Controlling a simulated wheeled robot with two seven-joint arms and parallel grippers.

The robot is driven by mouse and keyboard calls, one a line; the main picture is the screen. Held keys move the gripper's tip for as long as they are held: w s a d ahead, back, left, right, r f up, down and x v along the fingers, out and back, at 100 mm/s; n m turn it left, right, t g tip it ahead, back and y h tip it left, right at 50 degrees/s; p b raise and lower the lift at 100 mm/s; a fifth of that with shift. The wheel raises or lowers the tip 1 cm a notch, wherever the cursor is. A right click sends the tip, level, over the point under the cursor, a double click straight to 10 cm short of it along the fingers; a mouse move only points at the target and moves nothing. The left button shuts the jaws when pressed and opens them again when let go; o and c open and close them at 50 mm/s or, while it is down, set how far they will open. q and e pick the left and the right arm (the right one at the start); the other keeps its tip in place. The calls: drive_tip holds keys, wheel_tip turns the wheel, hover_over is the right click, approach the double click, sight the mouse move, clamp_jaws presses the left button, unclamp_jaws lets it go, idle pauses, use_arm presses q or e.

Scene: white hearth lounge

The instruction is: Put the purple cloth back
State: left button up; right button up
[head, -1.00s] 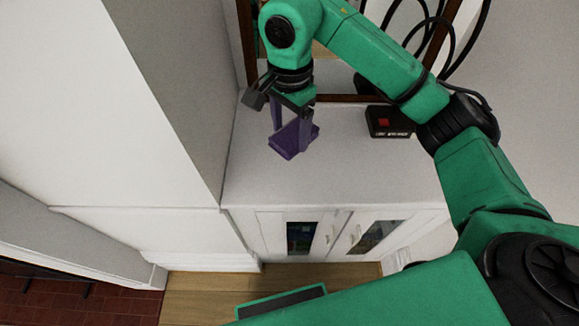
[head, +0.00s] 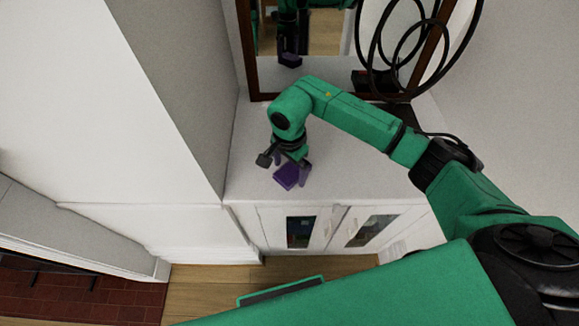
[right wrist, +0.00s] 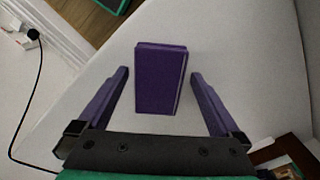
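The purple cloth (head: 287,176) is a small folded, block-like bundle over the white cabinet top (head: 340,170), near its front edge. It also shows in the right wrist view (right wrist: 161,80), lying against the pale top. My right gripper (head: 291,168) is just above it, fingers pointing down. In the right wrist view its two fingers (right wrist: 160,85) stand apart on either side of the cloth, with a narrow gap on each side, so it is open. My left gripper is not in view.
A dark-framed mirror (head: 243,45) stands at the back of the cabinet, with black cable loops (head: 400,40) at its right. A white wall block (head: 185,100) rises close on the left. The cabinet top right of the cloth is clear.

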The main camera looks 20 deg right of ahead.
sight(289, 171)
wheel_tip(289, 171, up, 12)
drive_tip(key=b, duration=0.3)
idle(0.6)
